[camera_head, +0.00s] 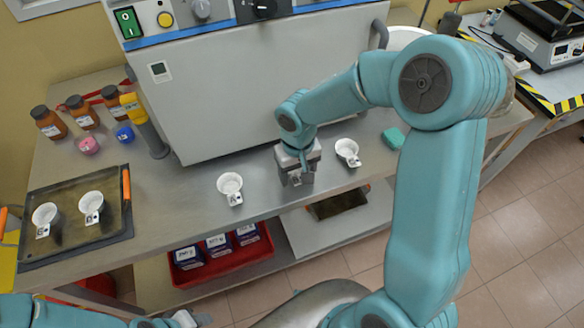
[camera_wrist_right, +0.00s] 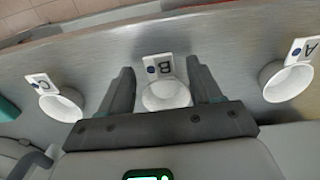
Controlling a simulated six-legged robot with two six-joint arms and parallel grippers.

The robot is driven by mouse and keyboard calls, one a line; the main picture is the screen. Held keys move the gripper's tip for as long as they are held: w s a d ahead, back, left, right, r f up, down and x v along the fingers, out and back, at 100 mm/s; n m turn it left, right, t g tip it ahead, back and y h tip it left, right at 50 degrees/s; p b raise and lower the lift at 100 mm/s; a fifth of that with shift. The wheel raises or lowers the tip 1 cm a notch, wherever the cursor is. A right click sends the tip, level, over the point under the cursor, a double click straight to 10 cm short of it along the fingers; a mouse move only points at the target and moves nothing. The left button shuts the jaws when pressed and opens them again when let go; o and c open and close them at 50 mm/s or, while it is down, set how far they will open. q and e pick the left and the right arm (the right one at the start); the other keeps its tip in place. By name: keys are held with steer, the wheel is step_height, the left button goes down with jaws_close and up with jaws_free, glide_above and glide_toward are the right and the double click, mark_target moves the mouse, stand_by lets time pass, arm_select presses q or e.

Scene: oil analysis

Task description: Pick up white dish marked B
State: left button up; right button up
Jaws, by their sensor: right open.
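The white dish marked B (camera_wrist_right: 166,96) stands on the metal bench, its upright B tag (camera_wrist_right: 159,67) facing the wrist camera. My right gripper (camera_wrist_right: 161,73) is open, with one finger on each side of dish B in that view. I cannot tell whether they touch it. In the head view my right gripper (camera_head: 297,174) points down over the bench and mostly hides dish B. My left gripper (camera_head: 182,319) shows only in part at the bottom edge, and its jaws are unclear.
Dish A (camera_head: 230,184) and dish C (camera_head: 347,150) stand on either side. A grey oven (camera_head: 250,85) rises close behind. A dark tray (camera_head: 70,240) with two dishes lies left. A green block (camera_head: 393,138) is right. The bench's front edge is near.

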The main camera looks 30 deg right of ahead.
steer(key=shift+f, duration=0.75)
steer(key=c, duration=1.1)
steer(key=shift+c, duration=0.2)
